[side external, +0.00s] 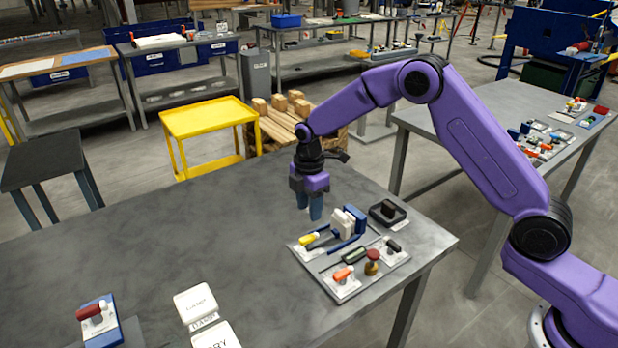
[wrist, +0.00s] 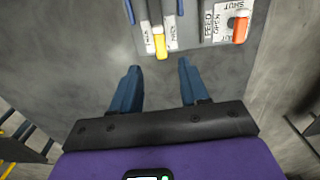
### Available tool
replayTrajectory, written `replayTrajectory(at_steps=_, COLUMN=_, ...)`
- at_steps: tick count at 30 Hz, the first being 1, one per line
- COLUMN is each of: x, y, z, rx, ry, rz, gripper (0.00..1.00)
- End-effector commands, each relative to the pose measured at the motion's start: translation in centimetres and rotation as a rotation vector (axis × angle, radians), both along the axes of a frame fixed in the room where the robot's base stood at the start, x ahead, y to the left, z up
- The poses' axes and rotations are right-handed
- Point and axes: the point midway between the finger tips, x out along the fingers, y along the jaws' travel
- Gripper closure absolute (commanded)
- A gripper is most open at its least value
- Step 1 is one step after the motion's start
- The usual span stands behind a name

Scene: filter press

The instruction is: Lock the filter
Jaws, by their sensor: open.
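The filter press (side external: 349,222), with white and blue upright plates, stands on a grey board (side external: 347,292) near the table's right end. A lever with a yellow grip (side external: 309,240) lies low at its left side; the yellow grip also shows in the wrist view (wrist: 160,43). An orange valve handle (side external: 343,273) sits on a white label at the board's front; in the wrist view the handle (wrist: 241,29) is by the words SHUT, OPEN and FEED. My gripper (side external: 309,205) is open and empty, pointing down behind the yellow grip; its blue fingers (wrist: 158,72) are apart from it.
A black tray-like item (side external: 388,213) stands behind the board's right. A brown knob (side external: 372,262) and dark handles share the board. White cards (side external: 196,305) and a red-handled block (side external: 96,314) lie at the front left. The table's middle and left are clear.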

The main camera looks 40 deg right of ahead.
Motion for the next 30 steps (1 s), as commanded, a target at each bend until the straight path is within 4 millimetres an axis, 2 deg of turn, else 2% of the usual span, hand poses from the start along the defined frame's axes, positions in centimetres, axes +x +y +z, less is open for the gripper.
replayTrajectory(at_steps=1, x=0.1, y=0.0, z=1.2, rx=0.002, ry=-0.005, rz=0.0, gripper=0.55)
replayTrajectory(at_steps=6, x=0.1, y=0.0, z=4.6, rx=0.001, ry=-0.005, rz=0.0, gripper=0.55)
replayTrajectory(at_steps=12, x=0.1, y=0.1, z=7.4, rx=0.0, ry=-0.002, rz=0.001, gripper=0.55)
replayTrajectory(at_steps=18, x=0.0, y=0.0, z=8.4, rx=0.0, ry=-0.001, rz=0.002, gripper=0.55)
replayTrajectory(at_steps=30, x=0.0, y=0.0, z=8.4, rx=0.0, ry=0.0, rz=0.001, gripper=0.55)
